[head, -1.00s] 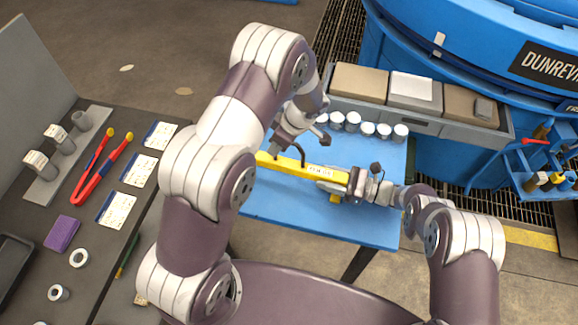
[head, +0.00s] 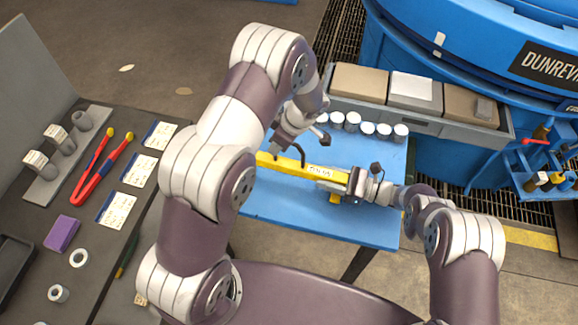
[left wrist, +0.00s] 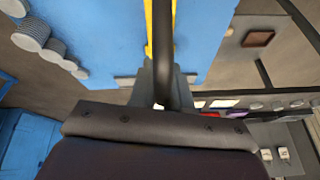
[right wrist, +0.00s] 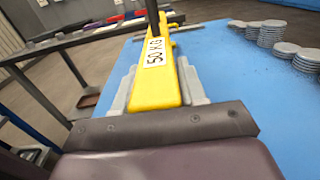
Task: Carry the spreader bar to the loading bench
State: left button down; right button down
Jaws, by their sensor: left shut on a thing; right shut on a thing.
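The spreader bar (head: 312,171) is yellow with a white label and a dark upright handle or hook. It lies across the blue bench top (head: 290,211) in the head view. In the right wrist view the bar (right wrist: 157,84) shows "50 KG". My left gripper (head: 272,152) is shut on the bar's left end, partly hidden by my arm. My right gripper (head: 340,186) is shut on its right end. In the left wrist view only a narrow strip of the bar (left wrist: 149,25) shows. I cannot tell whether the bar touches the bench top.
Several grey-white cylinders (head: 352,121) stand along the bench's back edge, before a grey tray of blocks (head: 420,124). The blue furnace (head: 450,50) and a tool caddy (head: 545,175) are at right. A dark table (head: 95,240) with pliers and cards is at left.

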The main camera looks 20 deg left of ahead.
jog(key=shift+w, duration=0.1)
dwell(0.6)
